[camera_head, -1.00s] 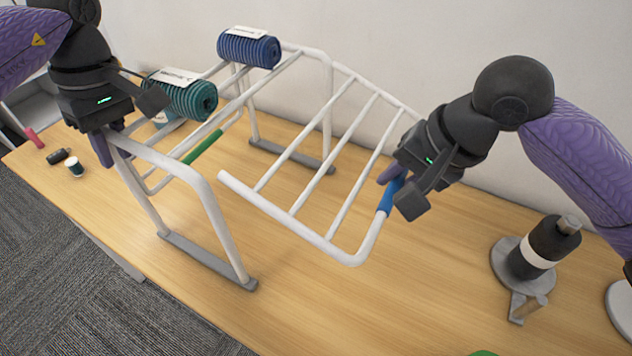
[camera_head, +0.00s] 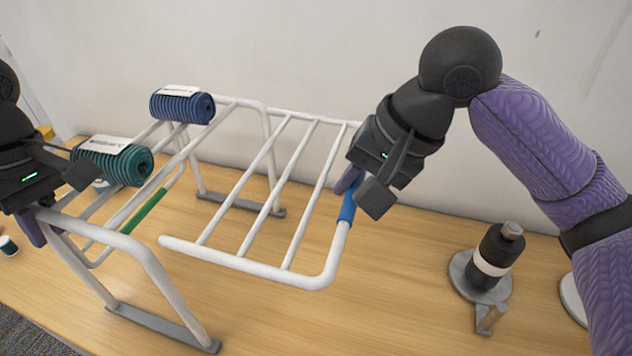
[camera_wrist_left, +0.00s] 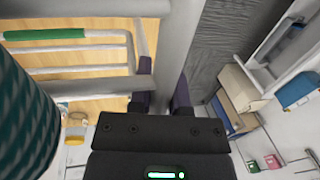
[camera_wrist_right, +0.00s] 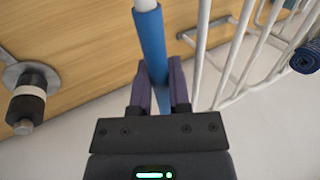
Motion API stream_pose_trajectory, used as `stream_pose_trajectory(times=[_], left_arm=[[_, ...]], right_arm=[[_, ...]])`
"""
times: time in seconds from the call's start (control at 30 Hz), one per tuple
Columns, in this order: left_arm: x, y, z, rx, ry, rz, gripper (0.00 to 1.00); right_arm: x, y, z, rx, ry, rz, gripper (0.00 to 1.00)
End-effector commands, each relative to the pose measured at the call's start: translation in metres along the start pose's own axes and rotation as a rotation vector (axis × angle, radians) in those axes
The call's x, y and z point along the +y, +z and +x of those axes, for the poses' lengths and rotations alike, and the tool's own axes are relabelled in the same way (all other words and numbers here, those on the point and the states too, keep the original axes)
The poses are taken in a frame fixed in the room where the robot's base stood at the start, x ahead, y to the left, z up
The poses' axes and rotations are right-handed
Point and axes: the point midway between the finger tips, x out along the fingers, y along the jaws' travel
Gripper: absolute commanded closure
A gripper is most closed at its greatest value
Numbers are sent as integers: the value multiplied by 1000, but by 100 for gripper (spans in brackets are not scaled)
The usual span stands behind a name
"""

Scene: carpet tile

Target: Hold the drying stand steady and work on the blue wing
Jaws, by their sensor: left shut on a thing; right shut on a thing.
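The white drying stand (camera_head: 155,268) stands upright on the table. Its blue wing, a white barred frame (camera_head: 240,264), extends to the right and looks nearly level. My right gripper (camera_head: 352,190) is shut on the wing's blue sleeve (camera_head: 348,207) at its outer rail; the right wrist view shows the sleeve (camera_wrist_right: 150,45) between the fingers. My left gripper (camera_head: 38,226) is shut on the stand's white top rail at the left, which shows between its fingers in the left wrist view (camera_wrist_left: 175,60). A green sleeve (camera_head: 143,211) marks a bar on the stand's other side.
A blue roll (camera_head: 182,106) and a teal roll (camera_head: 113,162) rest on the stand's bars. A black cylinder with a white band (camera_head: 495,252) stands on a grey base at right. The wood table (camera_head: 390,310) is clear below the wing. A wall is behind.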

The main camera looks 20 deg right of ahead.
Motion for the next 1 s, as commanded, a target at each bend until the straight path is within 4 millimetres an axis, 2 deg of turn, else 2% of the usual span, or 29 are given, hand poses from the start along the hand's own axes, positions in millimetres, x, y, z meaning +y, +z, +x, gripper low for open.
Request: stream_pose_trajectory(times=[0.17,0.2,0.3,0.33,0.67,0.77,1.0], left_arm=[[2,3,-1,-5,4,10,100],[2,3,-1,-5,4,10,100],[2,2,0,-5,3,9,100],[1,2,0,-4,3,8,100],[1,1,0,-2,2,4,100],[0,1,0,-2,2,3,100],[0,1,0,-1,1,2,100]], right_arm=[[-2,2,1,-6,-8,-5,100],[-2,2,1,-6,-9,-5,69],[-2,2,1,-5,-7,-4,48],[-2,1,1,-5,-6,-3,44],[-1,0,-2,-2,-3,-1,44],[-1,0,-19,1,-5,-1,44],[-1,0,-86,1,-8,-2,44]])
